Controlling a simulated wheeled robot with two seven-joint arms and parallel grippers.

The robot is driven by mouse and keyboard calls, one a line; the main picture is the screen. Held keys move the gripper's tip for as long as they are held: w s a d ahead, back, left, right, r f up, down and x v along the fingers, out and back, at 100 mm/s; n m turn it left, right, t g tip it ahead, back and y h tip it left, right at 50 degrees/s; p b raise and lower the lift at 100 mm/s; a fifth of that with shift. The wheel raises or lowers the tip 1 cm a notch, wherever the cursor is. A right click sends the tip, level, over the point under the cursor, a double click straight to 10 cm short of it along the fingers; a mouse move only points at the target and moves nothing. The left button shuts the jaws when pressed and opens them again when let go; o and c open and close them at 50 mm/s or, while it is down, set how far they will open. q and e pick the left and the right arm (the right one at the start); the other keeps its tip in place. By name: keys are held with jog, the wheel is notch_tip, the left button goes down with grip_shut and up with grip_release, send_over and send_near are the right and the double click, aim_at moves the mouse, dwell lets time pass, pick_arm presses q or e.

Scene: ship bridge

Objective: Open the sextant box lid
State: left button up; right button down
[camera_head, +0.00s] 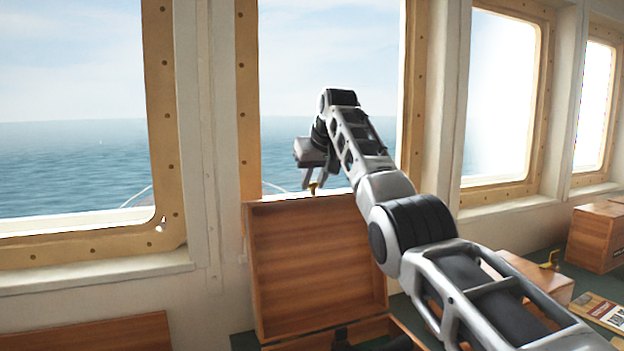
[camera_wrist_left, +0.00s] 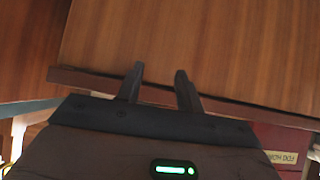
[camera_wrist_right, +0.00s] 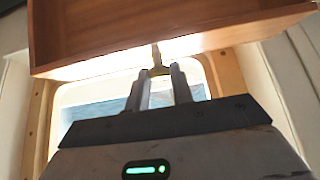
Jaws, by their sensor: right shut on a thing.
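The sextant box lid (camera_head: 315,262) is a brown wooden panel standing upright, swung open above the box (camera_head: 385,325). Dark shapes show inside the box, mostly cut off at the frame's bottom. My right gripper (camera_head: 313,185) is at the lid's top edge, shut on a small brass latch. The right wrist view shows the gripper (camera_wrist_right: 162,76), the brass latch (camera_wrist_right: 157,57) and the lid's wooden panel (camera_wrist_right: 150,25). My left gripper (camera_wrist_left: 160,75) shows only in the left wrist view, fingers apart and empty, over a wooden surface.
Another wooden box (camera_head: 540,275) with a brass latch stands at right, next to a booklet (camera_head: 603,308) on the green counter. A further wooden box (camera_head: 598,235) is at the far right. Windows (camera_head: 330,95) line the wall behind the lid.

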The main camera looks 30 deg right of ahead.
jog(key=shift+r, duration=0.5)
jog(key=c, duration=1.2)
grip_release()
jog(key=shift+s, duration=0.2)
jog(key=shift+f, duration=0.15)
jog(key=shift+s+r, duration=0.15)
jog(key=shift+r, duration=0.1)
pick_arm(q)
jog(key=f+b, duration=0.1)
jog(key=b, duration=0.1)
jog(key=shift+d+b, duration=0.3)
pick_arm(e)
jog(key=v, duration=1.5)
jog(key=shift+s, duration=0.25)
jog(key=shift+a, duration=0.15)
